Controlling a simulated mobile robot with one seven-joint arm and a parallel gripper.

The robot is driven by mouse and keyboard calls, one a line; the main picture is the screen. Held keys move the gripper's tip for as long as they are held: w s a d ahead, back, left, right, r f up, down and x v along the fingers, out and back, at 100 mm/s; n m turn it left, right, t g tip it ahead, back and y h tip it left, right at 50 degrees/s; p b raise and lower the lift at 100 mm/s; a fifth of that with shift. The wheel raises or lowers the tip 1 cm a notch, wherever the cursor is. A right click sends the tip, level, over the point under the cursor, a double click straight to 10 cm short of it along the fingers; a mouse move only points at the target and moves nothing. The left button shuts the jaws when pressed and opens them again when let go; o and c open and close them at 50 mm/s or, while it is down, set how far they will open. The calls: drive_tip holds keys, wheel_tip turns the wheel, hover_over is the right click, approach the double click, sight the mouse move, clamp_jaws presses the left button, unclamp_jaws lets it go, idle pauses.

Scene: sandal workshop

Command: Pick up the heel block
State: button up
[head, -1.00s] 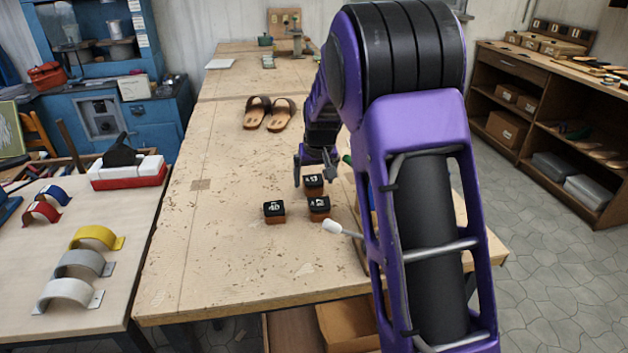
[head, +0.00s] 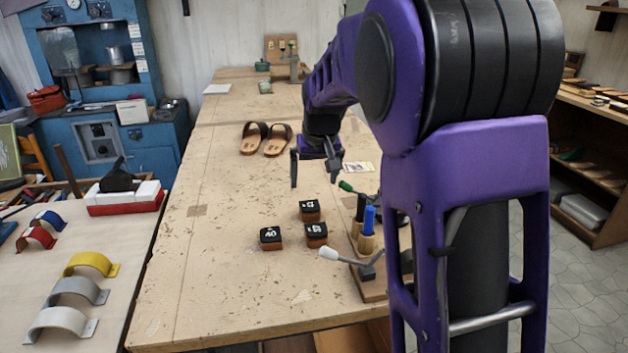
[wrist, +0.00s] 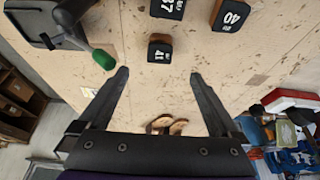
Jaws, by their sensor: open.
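Three small heel blocks with black numbered tops and brown bodies stand on the workbench (head: 220,290). One stands at left (head: 271,238), marked 40 in the wrist view (wrist: 231,15). One stands at near right (head: 316,234), marked 37 in the wrist view (wrist: 168,8). The third is behind it (head: 310,210) and shows in the wrist view (wrist: 160,48) just beyond my fingertips, between their lines. My gripper (head: 315,172) is open and empty, above and behind the blocks, touching none. Its fingers also show in the wrist view (wrist: 159,75).
A wooden stand with blue and black-handled tools (head: 367,242) and a white-tipped lever (head: 330,253) stand right of the blocks. A green-handled tool (head: 347,186) lies near my gripper. Sandals (head: 266,139) lie farther back. The bench left of the blocks is clear.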

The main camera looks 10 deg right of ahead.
drive_tip(key=b+v, duration=0.4)
drive_tip(key=b, duration=0.1)
approach(311, 206)
drive_tip(key=b+x, duration=0.1)
drive_tip(key=x, duration=0.4)
drive_tip(key=shift+a+r, duration=0.1)
drive_tip(key=shift+b+x, duration=0.35)
drive_tip(key=shift+x, duration=2.25)
drive_tip(key=shift+s, duration=0.1)
clamp_jaws()
